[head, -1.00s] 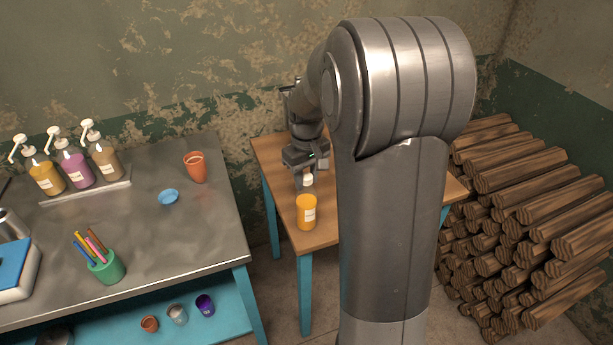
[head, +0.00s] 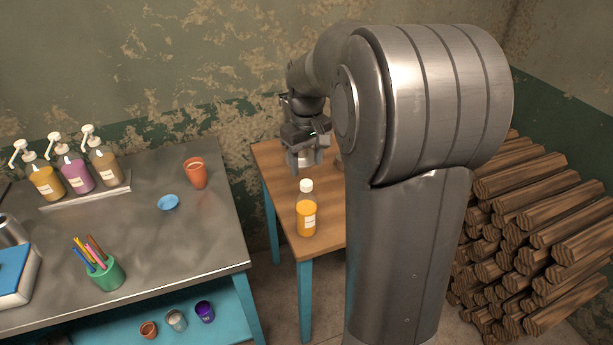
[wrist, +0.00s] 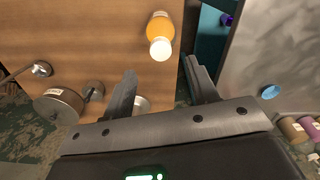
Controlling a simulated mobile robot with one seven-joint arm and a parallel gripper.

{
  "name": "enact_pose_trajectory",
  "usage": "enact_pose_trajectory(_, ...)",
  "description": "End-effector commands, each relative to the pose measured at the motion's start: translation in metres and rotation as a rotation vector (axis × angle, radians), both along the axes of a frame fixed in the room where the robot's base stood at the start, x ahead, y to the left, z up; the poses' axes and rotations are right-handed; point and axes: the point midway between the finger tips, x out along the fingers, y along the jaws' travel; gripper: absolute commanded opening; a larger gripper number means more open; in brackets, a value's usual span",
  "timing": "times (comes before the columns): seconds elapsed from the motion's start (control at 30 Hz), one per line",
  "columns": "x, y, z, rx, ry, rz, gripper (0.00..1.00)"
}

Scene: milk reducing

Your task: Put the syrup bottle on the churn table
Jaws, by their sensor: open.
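The syrup bottle (head: 306,212), orange with a white cap, stands upright on the wooden churn table (head: 270,160) near its front left edge. My gripper (head: 308,168) is open and empty, above the table and behind the bottle, apart from it. In the wrist view the bottle (wrist: 160,30) lies beyond the open fingers (wrist: 160,88), with its white cap towards me. My arm hides the right part of the table in the head view.
A metal counter (head: 150,235) on the left holds pump bottles (head: 75,172), an orange cup (head: 195,172), a blue dish (head: 168,202) and a green pen cup (head: 108,272). A metal pot (wrist: 60,106) shows in the wrist view. Stacked logs (head: 540,230) fill the right.

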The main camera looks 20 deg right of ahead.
Motion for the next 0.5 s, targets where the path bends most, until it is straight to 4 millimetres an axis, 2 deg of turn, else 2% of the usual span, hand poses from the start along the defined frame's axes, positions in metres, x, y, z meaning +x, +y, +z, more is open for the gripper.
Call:
enact_pose_trajectory(0.1, 0.000, 0.000, 0.023, -0.001, -0.003, 0.000, 0.54)
enact_pose_trajectory(0.33, -0.001, 0.000, 0.046, 0.000, -0.002, -0.001, 0.54)
enact_pose_trajectory(0.5, -0.021, 0.010, 0.060, -0.004, -0.042, -0.020, 0.54)
